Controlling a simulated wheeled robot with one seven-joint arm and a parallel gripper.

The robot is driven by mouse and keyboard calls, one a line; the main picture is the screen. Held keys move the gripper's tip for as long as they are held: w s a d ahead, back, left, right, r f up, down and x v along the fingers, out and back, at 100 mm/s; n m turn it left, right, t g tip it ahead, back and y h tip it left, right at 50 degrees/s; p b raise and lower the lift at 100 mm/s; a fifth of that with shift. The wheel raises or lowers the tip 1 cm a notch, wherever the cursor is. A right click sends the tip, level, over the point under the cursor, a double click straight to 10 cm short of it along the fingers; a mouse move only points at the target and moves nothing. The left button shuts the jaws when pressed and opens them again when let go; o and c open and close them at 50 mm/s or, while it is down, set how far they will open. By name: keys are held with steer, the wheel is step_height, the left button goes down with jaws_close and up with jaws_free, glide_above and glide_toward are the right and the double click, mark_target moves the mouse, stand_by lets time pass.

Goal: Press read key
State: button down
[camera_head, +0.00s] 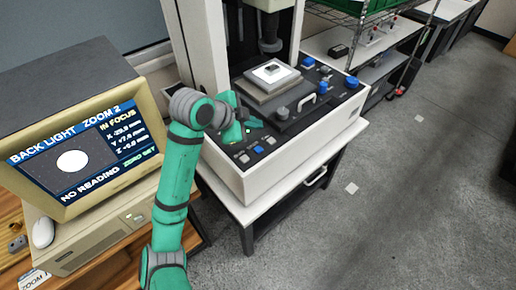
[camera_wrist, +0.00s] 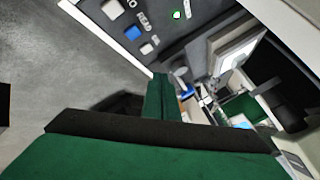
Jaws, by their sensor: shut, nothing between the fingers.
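The read key is the blue key (camera_wrist: 132,33) beside the printed word READ in the wrist view. In the head view the blue key (camera_head: 258,149) is on the front left of the machine's control panel. My green gripper (camera_head: 250,124) is shut and empty, over the panel just behind that row of keys. In the wrist view its fingertips (camera_wrist: 161,84) are apart from the keys. The screen (camera_head: 75,157) reads BACK LIGHT, ZOOM 2, IN FOCUS, ZERO SET and NO READING.
The measuring machine (camera_head: 300,150) has a raised stage (camera_head: 272,88) with a small part on it, blue knobs (camera_head: 352,82) and a handle. The upright column stands behind. The grey floor at right is mostly clear.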

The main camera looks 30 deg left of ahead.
glide_above(256, 151)
step_height(256, 151, down, 6)
steer(key=shift+a+f, duration=0.1)
steer(key=shift+f, duration=0.6)
steer(key=shift+s+f, duration=0.1)
steer(key=shift+f, duration=0.2)
stand_by(0.7)
stand_by(0.4)
